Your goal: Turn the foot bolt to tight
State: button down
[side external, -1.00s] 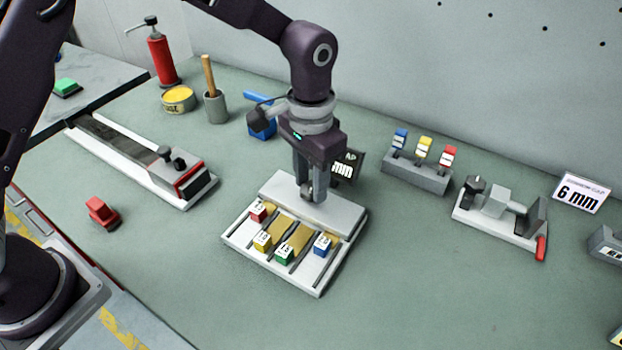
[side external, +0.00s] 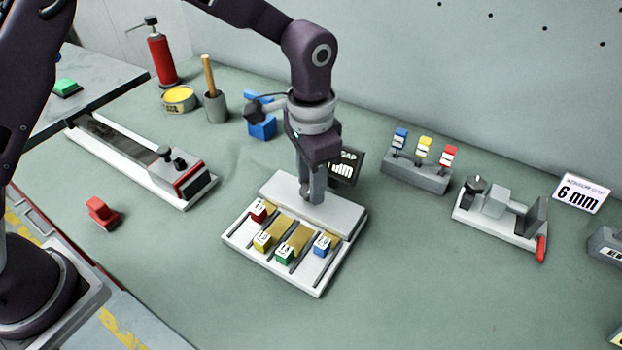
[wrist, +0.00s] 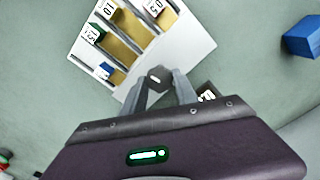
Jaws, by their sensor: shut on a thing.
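The label magazine (side external: 318,282) is a white tray with several slanted lanes. Red, yellow, green and blue numbered blocks sit in the lanes, and a raised white block (side external: 280,188) stands along its back. My gripper (side external: 312,196) points straight down at that back block. In the wrist view its fingers (wrist: 160,84) are closed around a small grey bolt head with a dark slot (wrist: 156,75), which I take to be the foot bolt. The fingers mostly hide the bolt in the side view. I cannot tell how tight it is.
A dark gap sign (side external: 346,166) stands just behind my gripper. A rack with coloured tags (side external: 418,176) and a clamp fixture (side external: 500,220) are to the right. A long slide fixture (side external: 140,165) and red block (side external: 102,213) are left. The front table is clear.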

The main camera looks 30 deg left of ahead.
jog(key=c, duration=0.9)
grip_release()
jog(key=shift+c, duration=0.2)
notch_tip(320, 180, up, 7)
jog(key=shift+r, duration=0.1)
jog(key=s+a+r+n+t, duration=0.2)
jog(key=s+a+r+n, duration=0.1)
jog(key=s+a+r, duration=0.7)
jog(key=s+a+n+t, duration=0.1)
jog(key=s+a+n, duration=0.1)
jog(key=s, duration=0.5)
jog(key=s+a+n+t, duration=0.1)
jog(key=s+a+t, duration=0.1)
jog(key=s+a, duration=0.3)
jog(key=shift+s+a+n+t, duration=0.2)
jog(key=shift+s+n+t, duration=0.15)
jog(key=shift+s, duration=0.9)
